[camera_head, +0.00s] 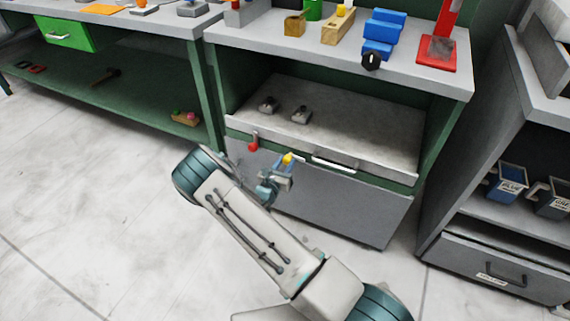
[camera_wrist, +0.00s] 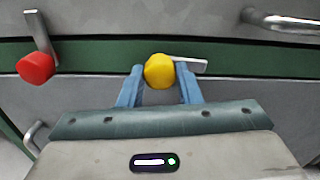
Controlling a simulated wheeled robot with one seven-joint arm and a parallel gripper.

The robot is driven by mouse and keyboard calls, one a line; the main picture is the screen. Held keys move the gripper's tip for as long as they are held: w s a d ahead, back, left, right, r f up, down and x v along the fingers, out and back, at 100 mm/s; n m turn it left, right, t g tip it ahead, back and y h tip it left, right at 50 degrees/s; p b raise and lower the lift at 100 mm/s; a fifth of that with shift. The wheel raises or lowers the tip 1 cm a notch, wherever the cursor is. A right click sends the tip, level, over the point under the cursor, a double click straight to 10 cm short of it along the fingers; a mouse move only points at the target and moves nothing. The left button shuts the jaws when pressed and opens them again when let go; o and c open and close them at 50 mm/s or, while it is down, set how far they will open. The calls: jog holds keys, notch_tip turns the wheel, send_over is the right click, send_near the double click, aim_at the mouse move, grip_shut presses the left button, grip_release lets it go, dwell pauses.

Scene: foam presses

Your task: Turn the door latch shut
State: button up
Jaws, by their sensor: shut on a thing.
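A latch with a yellow knob (camera_wrist: 159,70) is at the centre of the wrist view, on the green rail. Its metal lever (camera_wrist: 195,66) runs nearly level to the right of the knob. The yellow knob (camera_head: 288,158) also shows in the head view. My gripper (camera_wrist: 160,80) has its blue fingers on both sides of the yellow knob and is shut on it. In the head view my gripper (camera_head: 276,178) is at the front of the cabinet. A grey door panel (camera_head: 330,208) lies below the rail. The lever's pivot is not clear.
A second lever with a red knob (camera_wrist: 36,67) hangs down to the left; the red knob (camera_head: 253,146) shows in the head view. A bar handle (camera_head: 333,165) is to the right of my gripper. Another handle (camera_wrist: 35,138) is at lower left. Open floor (camera_head: 90,190) lies left.

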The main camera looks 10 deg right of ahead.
jog(key=m, duration=0.4)
jog(key=shift+p, duration=0.35)
jog(key=m, duration=0.4)
jog(key=shift+m, duration=0.3)
jog(key=m, duration=0.4)
jog(key=shift+f, duration=0.1)
jog(key=shift+m, duration=2.1)
jog(key=o, duration=1)
jog(key=shift+c, duration=0.2)
jog(key=p+v, duration=0.2)
jog(key=v, duration=1.2)
